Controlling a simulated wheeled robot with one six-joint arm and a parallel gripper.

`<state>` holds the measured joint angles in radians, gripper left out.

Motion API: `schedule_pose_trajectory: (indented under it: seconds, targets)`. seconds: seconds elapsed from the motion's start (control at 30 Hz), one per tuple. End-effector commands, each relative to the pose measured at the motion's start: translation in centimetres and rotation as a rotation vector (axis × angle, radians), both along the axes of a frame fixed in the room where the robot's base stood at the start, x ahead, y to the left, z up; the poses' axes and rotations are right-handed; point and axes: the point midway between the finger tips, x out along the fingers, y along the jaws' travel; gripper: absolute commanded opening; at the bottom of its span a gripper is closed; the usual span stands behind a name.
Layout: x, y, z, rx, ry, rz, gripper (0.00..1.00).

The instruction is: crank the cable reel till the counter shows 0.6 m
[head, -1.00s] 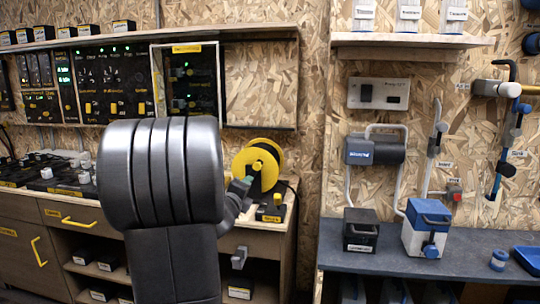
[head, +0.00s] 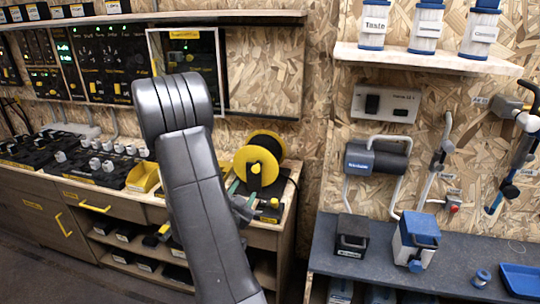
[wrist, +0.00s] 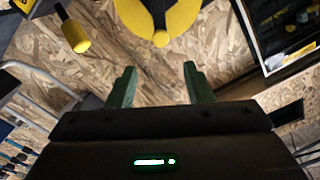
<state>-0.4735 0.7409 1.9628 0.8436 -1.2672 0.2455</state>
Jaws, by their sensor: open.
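The cable reel (head: 262,150), with yellow flanges and a dark core, stands on the wooden bench at the right end. It also shows at the top of the wrist view (wrist: 179,20), upside down or turned. A yellow knob on a dark stem (wrist: 75,36), which looks like the crank handle, is left of the reel in the wrist view. My gripper (wrist: 160,86) has two green fingers, apart and empty, short of the reel and right of the knob. In the head view my arm hides part of the reel's base. I cannot read a counter.
A yellow bin (head: 143,177) and rows of dark switch boxes stand on the bench to the left. A panel in a pale frame (head: 187,65) is on the wall above. To the right is a grey worktop (head: 300,262) with black and blue boxes.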

Motion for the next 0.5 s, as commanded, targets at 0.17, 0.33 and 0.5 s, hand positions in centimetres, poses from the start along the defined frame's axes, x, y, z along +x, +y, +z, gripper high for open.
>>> schedule_pose_trajectory:
  seconds: [0.17, 0.33, 0.5]
  targets:
    - [0.7, 0.0, 0.1, -0.020, 0.003, 0.005, 0.47]
    - [3.4, -1.0, 0.2, -0.018, 0.003, 0.003, 0.47]
    - [7.0, -2.2, 0.2, -0.017, 0.004, 0.003, 0.47]
